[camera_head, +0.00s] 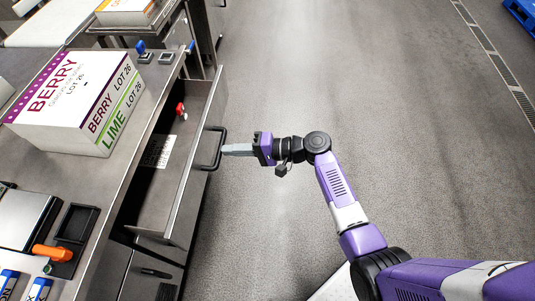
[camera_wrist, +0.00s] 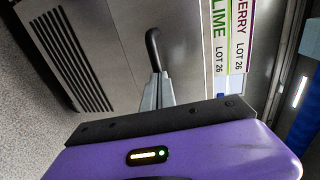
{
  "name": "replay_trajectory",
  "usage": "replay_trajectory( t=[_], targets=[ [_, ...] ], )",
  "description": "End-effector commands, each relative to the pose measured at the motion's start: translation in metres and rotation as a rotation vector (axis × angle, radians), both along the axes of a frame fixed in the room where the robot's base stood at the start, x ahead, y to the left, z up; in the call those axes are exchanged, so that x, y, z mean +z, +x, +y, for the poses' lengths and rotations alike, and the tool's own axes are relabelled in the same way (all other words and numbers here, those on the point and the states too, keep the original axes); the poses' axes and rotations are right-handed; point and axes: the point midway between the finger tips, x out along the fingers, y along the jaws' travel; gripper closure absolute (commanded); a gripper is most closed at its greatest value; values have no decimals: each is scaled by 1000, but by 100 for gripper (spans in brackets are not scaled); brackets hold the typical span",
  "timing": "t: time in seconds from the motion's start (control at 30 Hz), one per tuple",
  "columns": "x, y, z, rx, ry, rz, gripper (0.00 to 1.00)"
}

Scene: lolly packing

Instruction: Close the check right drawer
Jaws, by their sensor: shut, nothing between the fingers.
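The drawer (camera_head: 190,185) stands pulled out from the steel counter in the head view, with a black bar handle (camera_head: 216,150) on its front. The handle also shows in the wrist view (camera_wrist: 153,48). Inside the drawer lie a white label sheet (camera_head: 158,151) and a small red item (camera_head: 181,110). My gripper (camera_head: 226,150) is shut and empty. Its fingertips are at the handle, on the drawer's outer side. In the wrist view the shut fingers (camera_wrist: 155,88) point at the handle's lower end; I cannot tell whether they touch it.
A white box marked BERRY and LIME (camera_head: 75,105) sits on the counter (camera_head: 120,175) above the drawer. A black tray (camera_head: 77,224) and an orange-handled tool (camera_head: 52,253) lie nearer. The grey floor (camera_head: 370,80) right of the drawer is clear.

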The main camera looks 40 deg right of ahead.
Motion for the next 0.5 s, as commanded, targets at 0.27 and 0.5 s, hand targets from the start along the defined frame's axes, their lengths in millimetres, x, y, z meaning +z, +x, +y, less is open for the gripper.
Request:
replay_trajectory(
  t=[0.27, 0.5],
  targets=[
    [-4, 54, 56, 6, -1, -3, 100],
    [-3, 89, 90, 3, 0, -2, 100]
  ],
)
